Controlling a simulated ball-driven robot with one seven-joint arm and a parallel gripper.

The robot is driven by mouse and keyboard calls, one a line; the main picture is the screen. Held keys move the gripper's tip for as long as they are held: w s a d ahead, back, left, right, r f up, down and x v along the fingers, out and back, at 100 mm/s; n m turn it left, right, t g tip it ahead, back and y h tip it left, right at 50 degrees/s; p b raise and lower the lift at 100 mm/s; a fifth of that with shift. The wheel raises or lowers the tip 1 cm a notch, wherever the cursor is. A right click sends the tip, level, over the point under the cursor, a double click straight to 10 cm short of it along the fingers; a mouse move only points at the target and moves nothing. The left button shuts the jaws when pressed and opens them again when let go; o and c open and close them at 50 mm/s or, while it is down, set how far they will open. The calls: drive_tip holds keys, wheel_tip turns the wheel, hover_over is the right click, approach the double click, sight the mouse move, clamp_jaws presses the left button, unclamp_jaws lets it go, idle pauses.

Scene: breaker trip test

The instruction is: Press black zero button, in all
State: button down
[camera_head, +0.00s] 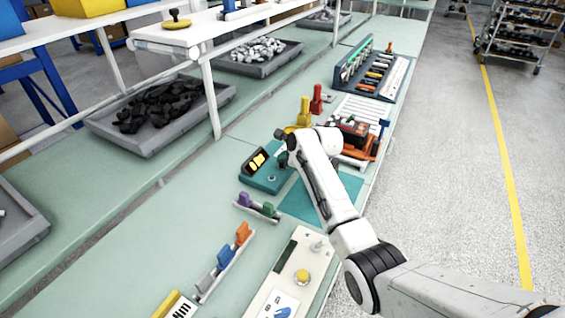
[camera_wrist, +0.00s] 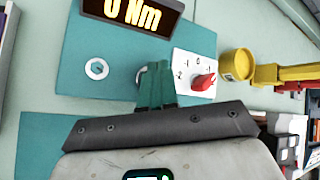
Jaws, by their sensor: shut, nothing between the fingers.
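A teal torque tester (camera_head: 262,179) stands on the bench, with a tilted dark display showing yellow characters. In the wrist view its display (camera_wrist: 133,14) reads "0 Nm". A pale round ring fitting (camera_wrist: 97,68) sits on its teal face (camera_wrist: 72,50). A white dial plate with a red knob (camera_wrist: 204,82) is at the right. My gripper (camera_wrist: 157,76) is shut and empty, its teal fingers over the tester's face between ring and knob. Part of a grey round shape shows behind the fingers. I cannot make out a black zero button; the fingers hide that spot. Contact cannot be told.
Yellow (camera_head: 304,112) and red (camera_head: 317,100) tools stand behind the tester. A teal mat (camera_head: 300,205) lies in front. A rail with purple and green pieces (camera_head: 257,207) is at the left. A cream panel with a yellow button (camera_head: 302,276) is nearer.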

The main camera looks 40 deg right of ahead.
drive_tip(key=shift+s+f, duration=0.2)
drive_tip(key=shift+f, duration=0.15)
drive_tip(key=shift+r+p, duration=0.95)
drive_tip(key=shift+p, duration=0.15)
drive_tip(key=shift+w+r, duration=0.1)
drive_tip(key=shift+r, duration=0.05)
wheel_tip(320, 180, up, 5)
drive_tip(key=p, duration=0.5)
